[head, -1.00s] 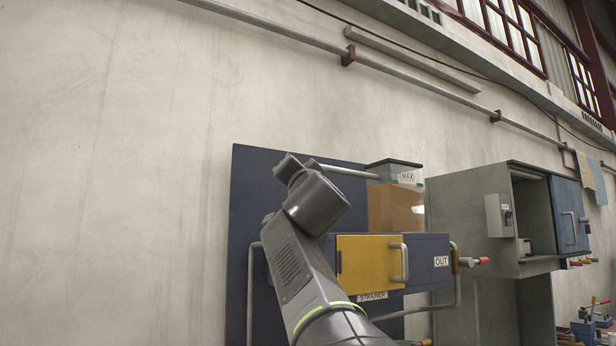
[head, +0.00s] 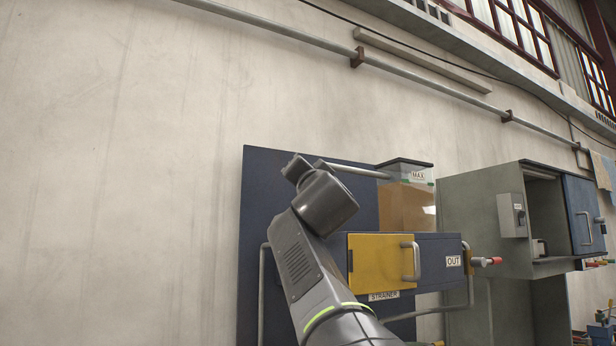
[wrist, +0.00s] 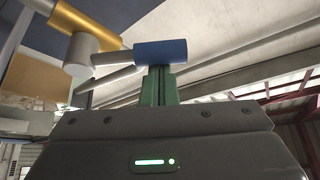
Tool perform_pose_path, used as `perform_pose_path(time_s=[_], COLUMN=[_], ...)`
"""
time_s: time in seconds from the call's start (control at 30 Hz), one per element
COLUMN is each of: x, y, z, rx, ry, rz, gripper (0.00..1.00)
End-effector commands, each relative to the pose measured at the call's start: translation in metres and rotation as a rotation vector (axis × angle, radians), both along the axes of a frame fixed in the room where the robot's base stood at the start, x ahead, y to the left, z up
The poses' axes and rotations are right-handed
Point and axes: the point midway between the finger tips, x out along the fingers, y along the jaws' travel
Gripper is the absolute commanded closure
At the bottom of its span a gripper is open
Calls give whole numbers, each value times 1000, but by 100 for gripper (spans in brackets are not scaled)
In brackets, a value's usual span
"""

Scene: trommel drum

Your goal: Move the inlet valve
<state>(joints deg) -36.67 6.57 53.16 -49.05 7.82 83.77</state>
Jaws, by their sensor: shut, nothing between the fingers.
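In the wrist view, a valve has a yellow body (wrist: 85,22), a grey stem, and a grey lever ending in a blue sleeve (wrist: 160,52). It fits the inlet valve, but I see no label on it. My gripper (wrist: 158,75) has green fingers pressed together with nothing between them. Their tips reach the underside of the blue sleeve; I cannot tell if they touch it. In the head view, my arm covers part of the panel, and neither the fingers nor this valve can be made out.
The dark blue panel (head: 262,200) carries a yellow strainer door (head: 380,262) with a grey handle, and a tank (head: 405,208) of brown liquid. An open grey cabinet (head: 470,205) stands further right. Bare wall lies left.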

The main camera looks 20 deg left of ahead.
Motion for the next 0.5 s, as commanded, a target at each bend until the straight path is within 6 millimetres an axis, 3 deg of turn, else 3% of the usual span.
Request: perform_pose_path(time_s=[0.27, 0.5], x=[-2, -6], y=[3, 6], z=[-6, -13], rx=[-48, -193], ry=[-47, -210], rz=[2, 0], gripper=[100, 100])
